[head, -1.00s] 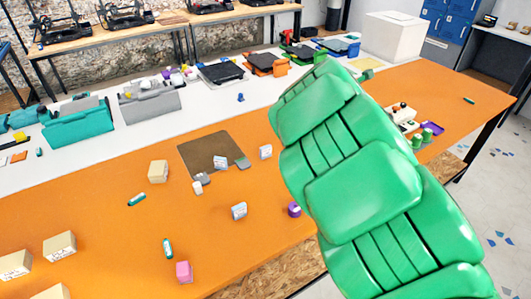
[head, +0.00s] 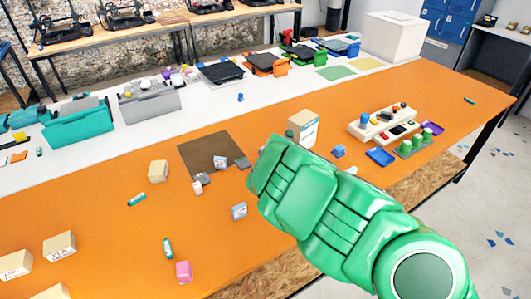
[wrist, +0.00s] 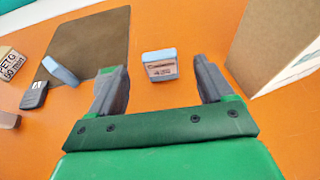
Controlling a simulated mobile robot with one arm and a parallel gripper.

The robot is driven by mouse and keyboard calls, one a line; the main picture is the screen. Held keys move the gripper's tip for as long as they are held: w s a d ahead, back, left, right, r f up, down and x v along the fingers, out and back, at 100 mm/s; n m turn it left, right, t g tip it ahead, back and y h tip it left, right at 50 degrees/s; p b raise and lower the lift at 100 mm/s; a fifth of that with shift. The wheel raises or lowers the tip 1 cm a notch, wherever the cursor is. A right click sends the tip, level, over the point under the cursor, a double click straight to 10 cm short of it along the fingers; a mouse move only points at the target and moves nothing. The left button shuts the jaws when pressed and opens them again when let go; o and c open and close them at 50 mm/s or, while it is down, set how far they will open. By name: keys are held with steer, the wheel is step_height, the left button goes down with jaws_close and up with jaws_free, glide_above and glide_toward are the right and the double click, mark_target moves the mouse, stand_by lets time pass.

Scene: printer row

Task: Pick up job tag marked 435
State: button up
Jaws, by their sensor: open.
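The job tag (wrist: 160,65) is a small upright block with a blue-grey top and a pale printed face in the wrist view. Its number looks like 435, though the print is small. My gripper (wrist: 155,72) is open, with one finger to the left of the tag and one to the right, both apart from it. In the head view my green arm covers this tag and the fingers. Another pale tag (head: 238,211) stands on the orange table left of my arm; its print is too small to read.
A brown mat (wrist: 95,45) lies left of the tag, with a blue-grey piece (wrist: 60,72) at its edge. A tall cardboard box (wrist: 270,40) stands close on the right. A cream control panel (head: 375,128) and green cups sit farther right on the table (head: 90,220).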

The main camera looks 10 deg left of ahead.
steer(key=shift+x, duration=1.7)
steer(key=shift+w+a+f, duration=0.25)
steer(key=shift+f, duration=0.15)
steer(key=shift+w+a+f, duration=0.2)
steer(key=shift+a+f, duration=0.05)
steer(key=shift+f, duration=0.2)
steer(key=shift+x, duration=1)
steer(key=shift+c, duration=0.5)
steer(key=c, duration=0.9)
